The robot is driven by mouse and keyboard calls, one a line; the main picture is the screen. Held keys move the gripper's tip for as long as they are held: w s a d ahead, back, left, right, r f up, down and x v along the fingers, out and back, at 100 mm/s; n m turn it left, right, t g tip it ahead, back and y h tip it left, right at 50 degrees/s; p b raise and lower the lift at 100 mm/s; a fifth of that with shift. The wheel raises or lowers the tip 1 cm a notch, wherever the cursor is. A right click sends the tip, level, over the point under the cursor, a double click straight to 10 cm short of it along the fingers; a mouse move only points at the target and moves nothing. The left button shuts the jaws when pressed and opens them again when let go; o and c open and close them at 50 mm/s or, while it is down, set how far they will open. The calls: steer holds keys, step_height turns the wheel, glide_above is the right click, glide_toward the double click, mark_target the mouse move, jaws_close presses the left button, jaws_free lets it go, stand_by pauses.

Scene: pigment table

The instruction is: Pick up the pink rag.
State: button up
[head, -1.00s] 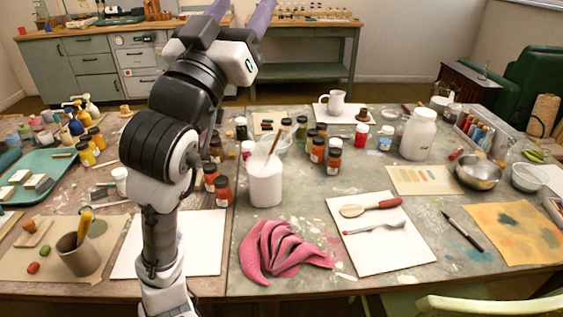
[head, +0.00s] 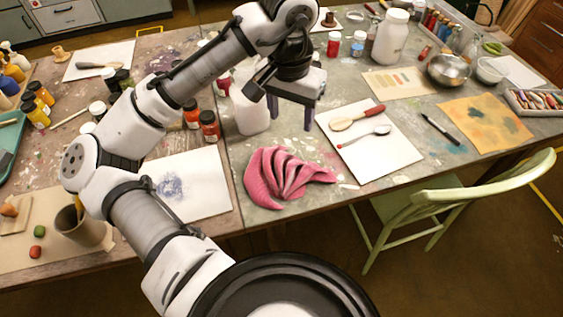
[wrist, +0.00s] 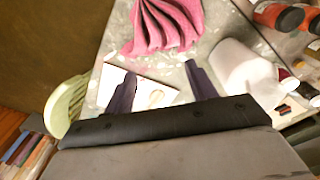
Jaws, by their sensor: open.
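The pink rag (head: 284,178) lies crumpled in folds near the front edge of the table, between two white sheets. It also shows at the top of the wrist view (wrist: 166,26), beyond my fingertips. My gripper (head: 293,115) hangs above the table, behind the rag in the head view, with its fingers pointing down. Its two dark fingers are apart and empty in the wrist view (wrist: 158,78). The gripper does not touch the rag.
A white container (head: 250,108) stands close to my gripper on the left. A green chair (head: 415,205) stands at the table's front. Orange-red jars (head: 209,126) stand left of the container.

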mark_target(287, 164)
steer(key=f, duration=0.9)
steer(key=s+f, duration=0.1)
steer(key=f, duration=0.4)
steer(key=shift+a+f, duration=0.1)
steer(key=shift+a, duration=0.15)
steer(key=shift+c, duration=0.5)
steer(key=c, duration=1)
